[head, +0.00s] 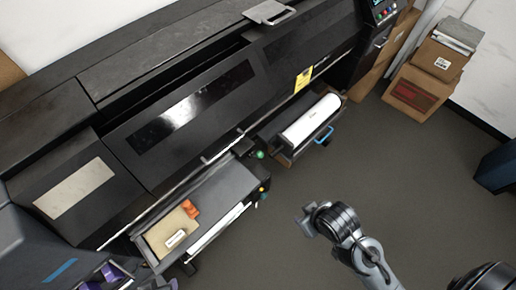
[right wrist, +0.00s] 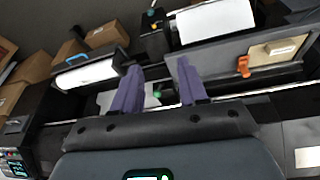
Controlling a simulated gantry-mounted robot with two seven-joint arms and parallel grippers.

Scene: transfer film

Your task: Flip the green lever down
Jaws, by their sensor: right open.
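The green lever (head: 259,154) is a small green knob at the front edge of the long black machine, between the grey tray and the white roll. It also shows in the right wrist view (right wrist: 157,93), between and beyond my purple fingers. My right gripper (right wrist: 158,70) is open and empty there, its fingers pointing toward the machine. Whether the lever is up or down is too small to tell.
A grey tray (head: 215,185) with an orange clip (head: 190,209) and tan pad (head: 168,232) juts out left of the lever. A white roll (head: 312,118) with a blue handle (head: 323,135) is right. Cardboard boxes (head: 412,92) stand at upper right. Grey floor (head: 400,170) is clear.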

